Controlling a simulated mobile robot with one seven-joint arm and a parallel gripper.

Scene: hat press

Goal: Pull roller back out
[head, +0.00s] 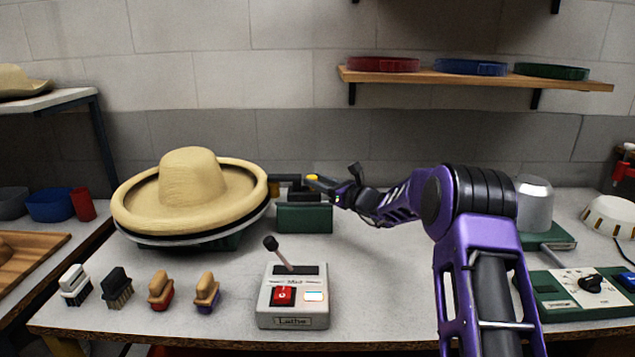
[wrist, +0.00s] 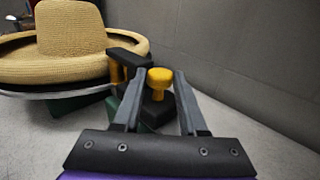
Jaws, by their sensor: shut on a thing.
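The roller unit is a dark slide with a yellow roller (wrist: 116,70) at its hat end and a yellow knob (wrist: 159,78) on top. It sits on a green base (head: 304,218) to the right of the straw hat (head: 190,180). The hat lies on a round dark plate, and the roller is at its brim edge; I cannot tell whether they touch. My gripper (head: 322,182) reaches in from the right. In the wrist view its two grey fingers (wrist: 156,92) are shut on the yellow knob, one on each side.
A lathe control box (head: 292,302) with a lever and red switch stands in front. Several brushes (head: 160,290) line the front left. A wooden shelf (head: 480,78) with hat bands hangs above. A green control panel (head: 588,292) is at right. The table between roller base and my arm is clear.

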